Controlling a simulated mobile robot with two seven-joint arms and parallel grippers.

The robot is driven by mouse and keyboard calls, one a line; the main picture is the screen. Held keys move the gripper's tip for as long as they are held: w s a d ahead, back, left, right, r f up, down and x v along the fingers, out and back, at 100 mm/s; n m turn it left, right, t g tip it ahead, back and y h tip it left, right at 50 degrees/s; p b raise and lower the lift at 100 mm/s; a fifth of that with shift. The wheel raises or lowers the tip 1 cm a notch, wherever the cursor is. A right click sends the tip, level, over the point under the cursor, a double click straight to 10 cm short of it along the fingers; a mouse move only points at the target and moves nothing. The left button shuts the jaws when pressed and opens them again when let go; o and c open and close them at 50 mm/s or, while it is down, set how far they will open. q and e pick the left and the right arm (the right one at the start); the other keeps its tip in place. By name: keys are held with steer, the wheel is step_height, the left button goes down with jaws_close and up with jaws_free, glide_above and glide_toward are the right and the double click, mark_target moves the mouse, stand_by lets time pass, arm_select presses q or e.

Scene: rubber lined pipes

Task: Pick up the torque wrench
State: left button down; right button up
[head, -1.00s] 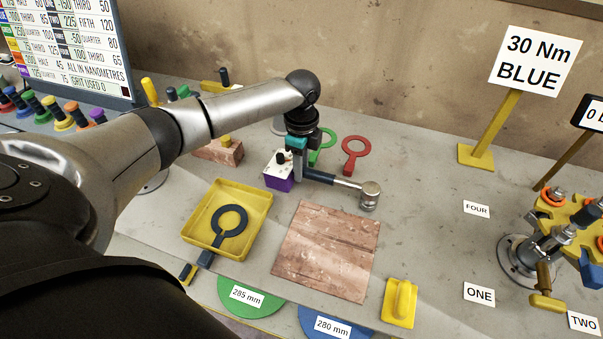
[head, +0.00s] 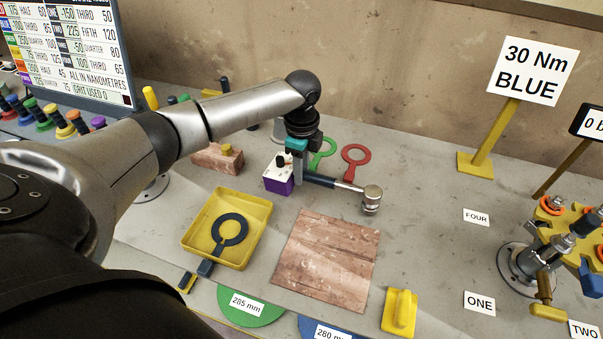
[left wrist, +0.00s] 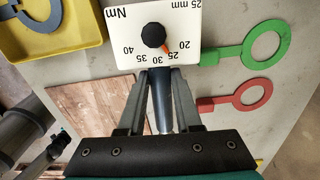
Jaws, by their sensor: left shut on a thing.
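The torque wrench (head: 324,182) has a dark handle, a silver shaft and a round metal head at its right end. It lies level above or on the grey bench; I cannot tell if there is a gap. My left gripper (head: 299,178) points down and is shut on the dark handle, close to a box with a white dial top and purple side (head: 279,184). In the left wrist view both fingers flank the handle (left wrist: 161,108). There the white dial face (left wrist: 153,30) shows Nm numbers and a black knob with a red pointer around 20 to 25. My right gripper is not in view.
A brown board (head: 327,260) and a yellow tray (head: 188,246) holding a dark ring tool lie in front. Green (head: 322,153) and red (head: 356,160) ring tools lie behind. A yellow-handled block (head: 399,311) is nearby. A "30 Nm BLUE" sign (head: 532,70) stands at right; bench between is mostly clear.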

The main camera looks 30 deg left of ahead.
arm_select(q)
step_height(320, 180, up, 18)
steer(key=p, duration=0.2)
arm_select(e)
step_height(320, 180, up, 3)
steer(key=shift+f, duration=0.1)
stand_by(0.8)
